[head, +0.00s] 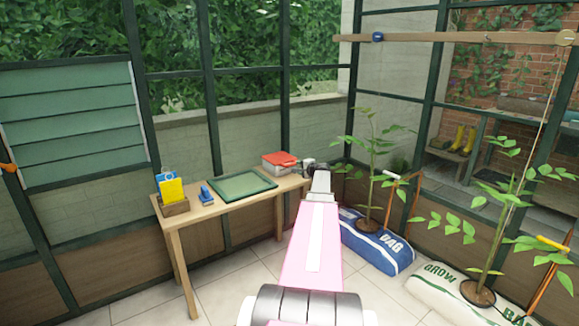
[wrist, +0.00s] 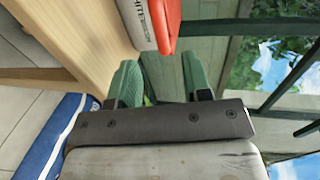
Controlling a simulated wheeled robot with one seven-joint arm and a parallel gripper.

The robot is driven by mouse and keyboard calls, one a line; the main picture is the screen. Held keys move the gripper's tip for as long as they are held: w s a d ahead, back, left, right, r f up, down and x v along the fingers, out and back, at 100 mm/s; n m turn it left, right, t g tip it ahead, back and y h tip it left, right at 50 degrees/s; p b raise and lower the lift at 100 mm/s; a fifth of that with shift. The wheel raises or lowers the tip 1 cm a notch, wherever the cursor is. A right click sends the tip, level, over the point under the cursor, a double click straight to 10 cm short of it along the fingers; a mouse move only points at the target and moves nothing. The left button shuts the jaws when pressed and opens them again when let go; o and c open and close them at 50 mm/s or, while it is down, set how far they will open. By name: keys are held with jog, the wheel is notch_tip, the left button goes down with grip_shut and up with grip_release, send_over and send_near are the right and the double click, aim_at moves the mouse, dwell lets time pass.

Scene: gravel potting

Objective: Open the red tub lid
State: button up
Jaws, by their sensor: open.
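The tub is pale with dark lettering and has a red lid (head: 281,157); it stands at the far right end of the wooden table. The lid looks closed on the tub (head: 275,168). In the wrist view, the red lid (wrist: 168,22) and the tub's lettered side (wrist: 138,22) show sideways at the top. My gripper (head: 307,167) is at the table's right end, just right of the tub. In the wrist view, my gripper (wrist: 160,72) has its green fingers apart with nothing between them. The lid's edge lies just beyond the fingertips; no contact shows.
A green tray (head: 243,186), a blue object (head: 206,195) and a wooden box (head: 174,207) with yellow and blue packets share the table (head: 222,210). A blue bag (head: 375,242) with a plant sits on the floor right of my arm. Glazed walls stand behind.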

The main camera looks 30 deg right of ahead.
aim_at(291, 165)
jog(key=x, duration=0.9)
jog(key=shift+w+a+f, duration=0.1)
jog(key=shift+w, duration=0.2)
grip_shut()
